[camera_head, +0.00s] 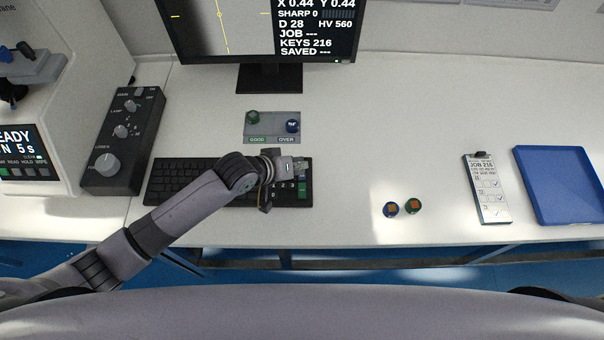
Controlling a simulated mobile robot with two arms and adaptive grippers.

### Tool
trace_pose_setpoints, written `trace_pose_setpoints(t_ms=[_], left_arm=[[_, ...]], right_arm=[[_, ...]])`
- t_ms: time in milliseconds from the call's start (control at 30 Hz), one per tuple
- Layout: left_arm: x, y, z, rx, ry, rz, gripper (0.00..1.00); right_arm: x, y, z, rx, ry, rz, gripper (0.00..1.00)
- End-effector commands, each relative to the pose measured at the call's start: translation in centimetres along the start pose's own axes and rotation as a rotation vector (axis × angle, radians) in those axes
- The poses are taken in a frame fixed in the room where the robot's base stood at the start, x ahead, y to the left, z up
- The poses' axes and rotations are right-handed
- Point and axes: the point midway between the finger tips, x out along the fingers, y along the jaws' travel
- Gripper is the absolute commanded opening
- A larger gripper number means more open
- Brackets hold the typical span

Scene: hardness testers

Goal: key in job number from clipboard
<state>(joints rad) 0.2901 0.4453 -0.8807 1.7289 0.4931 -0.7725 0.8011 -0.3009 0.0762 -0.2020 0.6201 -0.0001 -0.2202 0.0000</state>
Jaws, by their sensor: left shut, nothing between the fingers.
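The clipboard (486,200) lies on the right of the bench and its sheet reads JOB 216. The black keyboard (180,178) lies left of centre, with its number pad and a green key (304,188) at its right end. My left gripper (299,165) is shut and empty over the number pad; it hides several keys, and I cannot tell whether it touches one. The monitor (318,30) shows JOB --- , KEYS 216 and SAVED ---. My right gripper is not in view.
Two small round pieces (391,209) (413,205) lie near the front edge. A blue tray (560,213) is at far right. A black knob box (122,150) stands left.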

Motion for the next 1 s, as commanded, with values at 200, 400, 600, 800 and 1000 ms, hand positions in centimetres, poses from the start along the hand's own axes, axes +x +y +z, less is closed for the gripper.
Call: trace_pose_setpoints(t_ms=[200,400,600,800,1000], left_arm=[[0.0,0.01,0.01,0.0,0.0,0.0,0.0],[0.0,0.01,0.0,0.0,0.0,0.0,0.0],[0.0,0.01,0.0,0.0,0.0,0.0,0.0],[0.26,-0.17,0.23,-0.001,-0.001,0.0,0.0],[0.6,-0.43,0.49,0.0,-0.001,0.0,0.0]], right_arm=[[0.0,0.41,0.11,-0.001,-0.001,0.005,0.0],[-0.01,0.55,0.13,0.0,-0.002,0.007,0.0],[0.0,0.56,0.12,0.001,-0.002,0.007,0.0],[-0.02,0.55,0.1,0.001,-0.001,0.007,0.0],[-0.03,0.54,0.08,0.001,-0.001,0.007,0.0]])
